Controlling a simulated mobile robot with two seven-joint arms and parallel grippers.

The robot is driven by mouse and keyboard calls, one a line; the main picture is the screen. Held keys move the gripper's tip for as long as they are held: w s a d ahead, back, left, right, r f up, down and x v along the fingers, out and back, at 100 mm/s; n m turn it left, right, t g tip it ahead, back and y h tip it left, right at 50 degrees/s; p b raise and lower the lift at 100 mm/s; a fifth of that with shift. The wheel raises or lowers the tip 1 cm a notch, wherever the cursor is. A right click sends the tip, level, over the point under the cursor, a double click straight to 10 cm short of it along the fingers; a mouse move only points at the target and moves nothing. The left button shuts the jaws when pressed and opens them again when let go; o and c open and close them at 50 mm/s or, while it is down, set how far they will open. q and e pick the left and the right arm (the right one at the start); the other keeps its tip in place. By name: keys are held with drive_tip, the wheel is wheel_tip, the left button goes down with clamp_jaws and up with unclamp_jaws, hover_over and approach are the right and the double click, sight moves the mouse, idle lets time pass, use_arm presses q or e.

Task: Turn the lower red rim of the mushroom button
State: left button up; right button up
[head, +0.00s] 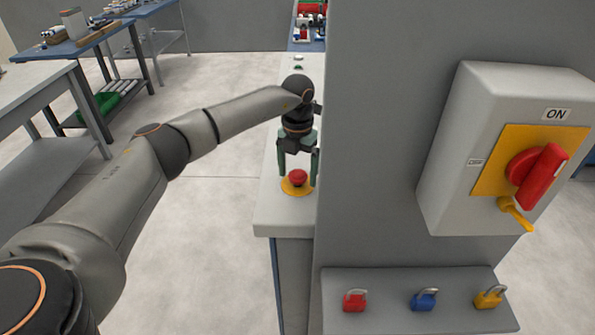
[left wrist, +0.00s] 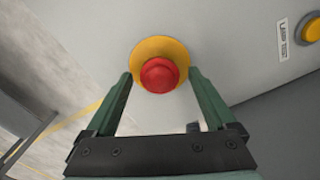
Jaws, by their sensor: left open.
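The mushroom button (head: 298,177) is red and sits on a yellow round base (head: 296,188) on a light grey counter. My left gripper (head: 298,178) is above it with its fingers pointing down. In the left wrist view the red button (left wrist: 159,75) shows between and just beyond the two green fingertips (left wrist: 160,76), with its yellow base (left wrist: 163,48) around it. The fingers stand wide apart, one on each side, with a visible gap to the red part. The lower rim is partly hidden under the cap. My right gripper is in neither view.
A grey panel stands close to the right of my left gripper. It carries a switch box (head: 470,140) with a red handle (head: 540,175). Red (head: 355,300), blue (head: 424,299) and yellow (head: 489,297) padlocks sit on a shelf below. A yellow button (left wrist: 309,28) is right in the left wrist view.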

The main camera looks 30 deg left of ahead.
use_arm(q)
drive_tip(key=shift+r, duration=0.15)
wheel_tip(320, 180, up, 12)
drive_tip(key=shift+r+b, duration=0.15)
drive_tip(key=shift+b, duration=0.2)
idle(0.6)
